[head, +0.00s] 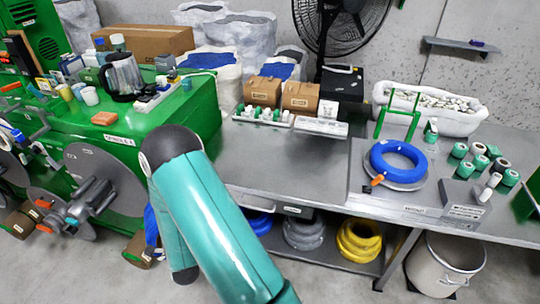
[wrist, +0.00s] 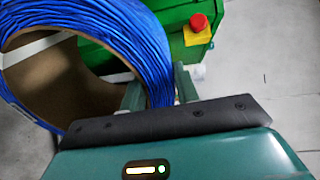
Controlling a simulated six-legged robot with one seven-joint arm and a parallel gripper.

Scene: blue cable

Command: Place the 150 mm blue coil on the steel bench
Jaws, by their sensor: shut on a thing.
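In the wrist view my gripper (wrist: 158,90) is shut on a blue coil (wrist: 95,30), with its fingers on either side of the coil's right side. A white strap crosses the coil at the left, and a brown surface shows inside its ring. In the head view my teal arm hides the gripper and most of this coil; only a blue strip (head: 151,225) shows beside the arm, low in front of the green machine. The steel bench (head: 280,165) is to the right of my arm. I cannot read the coil's size.
Another blue coil (head: 398,158) lies on a round plate on the bench's right part. Green-and-white rolls (head: 478,160), a green stand (head: 398,115) and cartons (head: 262,92) are also there. The bench's front middle is bare. A red button (wrist: 199,23) shows by the coil.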

